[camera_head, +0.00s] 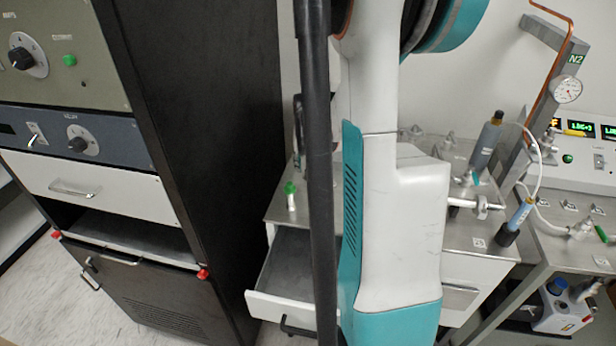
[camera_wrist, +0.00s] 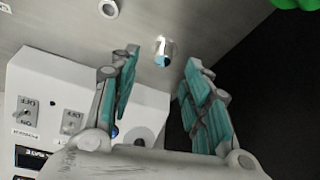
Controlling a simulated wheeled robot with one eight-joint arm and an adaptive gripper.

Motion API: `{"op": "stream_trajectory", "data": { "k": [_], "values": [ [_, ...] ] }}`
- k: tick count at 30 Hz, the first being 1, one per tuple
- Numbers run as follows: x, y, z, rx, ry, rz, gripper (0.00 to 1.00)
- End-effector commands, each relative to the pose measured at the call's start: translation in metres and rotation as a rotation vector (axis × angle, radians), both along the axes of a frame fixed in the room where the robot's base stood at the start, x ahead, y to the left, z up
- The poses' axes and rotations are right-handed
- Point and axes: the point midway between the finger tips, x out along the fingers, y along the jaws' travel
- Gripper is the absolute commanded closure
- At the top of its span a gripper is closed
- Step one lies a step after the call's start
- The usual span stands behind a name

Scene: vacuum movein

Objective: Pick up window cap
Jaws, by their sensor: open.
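In the wrist view my gripper (camera_wrist: 159,62) is open. Its two teal-padded fingers stand apart with nothing held between them. A small shiny metal piece with a blue spot (camera_wrist: 164,49) is on the grey metal surface beyond the fingertips, between them in the picture. It may be the window cap, but it is too small to tell. No contact between it and the fingers shows. In the head view my own arm covers the middle of the scene, and my gripper is hidden there.
A metal-topped cart (camera_head: 483,229) stands behind my arm, with an open drawer (camera_head: 283,308) at left. A green-capped vial (camera_head: 290,197) stands near its left edge. A black cabinet (camera_head: 205,120) is at left. A white switch box (camera_wrist: 58,95) lies left of my fingers.

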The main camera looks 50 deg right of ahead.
Motion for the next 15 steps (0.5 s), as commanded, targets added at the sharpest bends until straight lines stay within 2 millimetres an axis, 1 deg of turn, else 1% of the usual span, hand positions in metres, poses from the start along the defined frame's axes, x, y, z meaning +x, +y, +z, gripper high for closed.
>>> {"op": "stream_trajectory", "data": {
  "k": [9,12,15],
  "values": [
    [0.015,-0.01,-0.04,0.0,0.0,0.0,0.56],
    [0.017,-0.012,-0.046,0.0,0.0,0.0,0.56],
    [0.017,-0.012,-0.045,0.0,0.0,0.0,0.56]
  ]
}}
